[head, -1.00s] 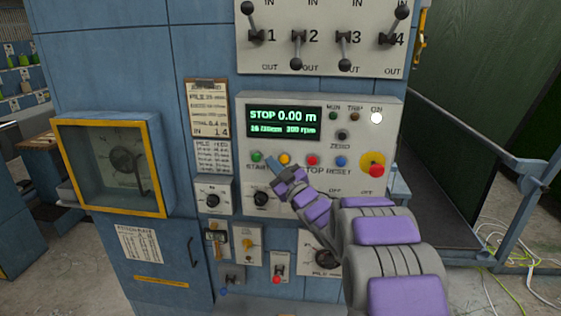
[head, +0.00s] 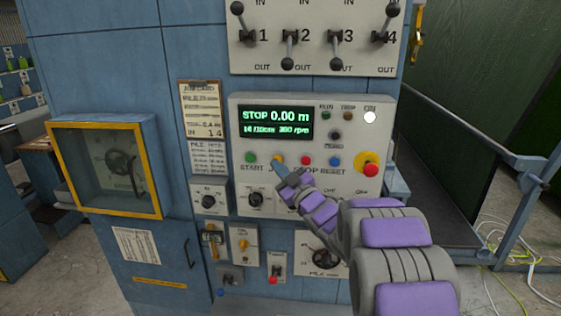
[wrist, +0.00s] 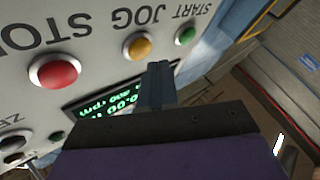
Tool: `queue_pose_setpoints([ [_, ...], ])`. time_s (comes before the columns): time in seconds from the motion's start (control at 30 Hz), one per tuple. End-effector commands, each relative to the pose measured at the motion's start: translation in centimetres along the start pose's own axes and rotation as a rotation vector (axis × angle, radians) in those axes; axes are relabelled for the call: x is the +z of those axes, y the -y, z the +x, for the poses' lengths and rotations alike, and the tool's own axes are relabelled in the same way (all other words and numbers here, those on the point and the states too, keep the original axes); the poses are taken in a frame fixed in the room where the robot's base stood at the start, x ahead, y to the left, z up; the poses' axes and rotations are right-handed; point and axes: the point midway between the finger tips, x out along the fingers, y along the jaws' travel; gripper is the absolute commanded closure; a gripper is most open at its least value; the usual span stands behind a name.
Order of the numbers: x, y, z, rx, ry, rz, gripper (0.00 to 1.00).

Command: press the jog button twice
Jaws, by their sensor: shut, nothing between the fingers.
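The yellow jog button (head: 277,159) is on the white control panel, between the green start button (head: 250,158) and the red stop button (head: 306,160). My gripper (head: 281,168) is shut and empty, its blue-grey fingertips just below the jog button and overlapping its lower edge in the head view. In the wrist view the jog button (wrist: 138,46) is upside down with its label, just beside the fingertips (wrist: 159,72). Its face looks uncovered there. A small gap seems to show, but contact is hard to judge.
The red stop button (wrist: 54,71) and green start button (wrist: 185,35) flank it closely. A red emergency knob on a yellow base (head: 368,167) is at the panel's right. The display (head: 276,123) reads STOP 0.00 m. Dials (head: 256,198) sit below.

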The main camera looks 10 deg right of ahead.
Motion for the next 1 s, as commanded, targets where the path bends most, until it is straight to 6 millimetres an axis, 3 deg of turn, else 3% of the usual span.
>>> queue_pose_setpoints([
  [0.23, -0.4, 0.8, 0.1, -0.005, -0.001, -0.003, 1.0],
  [0.7, -2.1, 2.1, -3.0, -0.001, -0.004, 0.001, 1.0],
  [1.0, -2.6, 2.9, -3.3, -0.003, -0.002, -0.001, 1.0],
])
